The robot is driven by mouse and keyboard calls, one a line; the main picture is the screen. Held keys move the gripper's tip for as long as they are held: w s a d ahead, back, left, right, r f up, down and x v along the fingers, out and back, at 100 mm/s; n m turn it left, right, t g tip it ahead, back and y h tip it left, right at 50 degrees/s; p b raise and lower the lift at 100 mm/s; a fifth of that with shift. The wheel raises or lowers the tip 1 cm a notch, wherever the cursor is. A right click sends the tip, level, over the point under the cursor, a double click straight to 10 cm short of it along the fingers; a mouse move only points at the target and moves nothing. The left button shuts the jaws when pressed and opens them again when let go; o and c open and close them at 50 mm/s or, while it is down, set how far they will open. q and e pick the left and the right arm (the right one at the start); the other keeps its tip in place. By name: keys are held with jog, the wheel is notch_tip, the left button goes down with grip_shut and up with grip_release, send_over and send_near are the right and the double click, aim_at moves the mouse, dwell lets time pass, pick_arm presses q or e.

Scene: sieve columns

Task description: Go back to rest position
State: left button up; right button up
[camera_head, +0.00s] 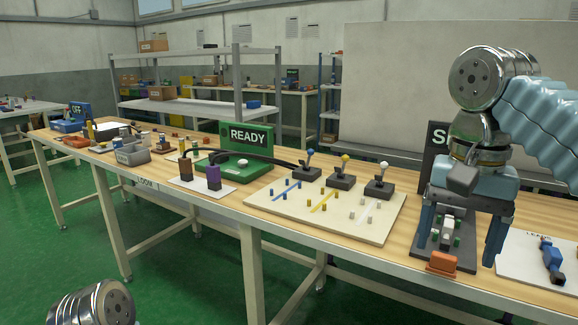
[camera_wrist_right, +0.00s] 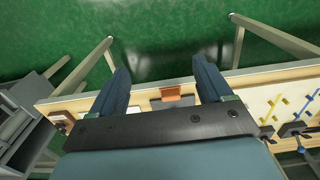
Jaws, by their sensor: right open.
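My right gripper (camera_head: 457,254) hangs pointing down at the right of the head view. Its two blue fingers are spread wide over the dark board (camera_head: 428,248) with small grey and green parts. An orange block (camera_head: 442,263) at the table's front edge shows between the fingers. In the right wrist view, my gripper (camera_wrist_right: 162,68) is open with nothing held, and the orange block (camera_wrist_right: 171,91) lies beyond the gap. Whether the fingers touch anything is hard to tell. My left gripper is out of view; only a round metal part shows at bottom left.
The long wooden table (camera_head: 380,262) carries a pale board with pegs and three small levers (camera_head: 345,181). A green READY sign (camera_head: 247,138), a grey bin (camera_head: 132,153) and a LEADS sheet (camera_head: 520,262) also stand on it. Green floor in front is clear.

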jog(key=w+a+f+n+y, duration=0.1)
jog(key=w+a+f, duration=0.2)
jog(key=w+f, duration=0.5)
jog(key=w+a+f+n+y, duration=0.1)
jog(key=w+a+f+n, duration=0.2)
jog(key=f, duration=0.8)
jog(key=w+a+f+y, duration=0.1)
jog(key=a+f, duration=0.1)
jog(key=f, duration=0.8)
jog(key=a+f+y, duration=0.1)
jog(key=a+f, duration=0.2)
jog(key=f, duration=0.7)
jog(key=s+f, duration=0.9)
jog(key=f, duration=0.2)
jog(key=s+f, duration=0.9)
jog(key=f, duration=0.3)
jog(key=shift+a+f+n+t, duration=0.15)
jog(key=shift+a+n+t, duration=0.15)
jog(key=shift+a, duration=0.1)
jog(key=shift+c, duration=0.2)
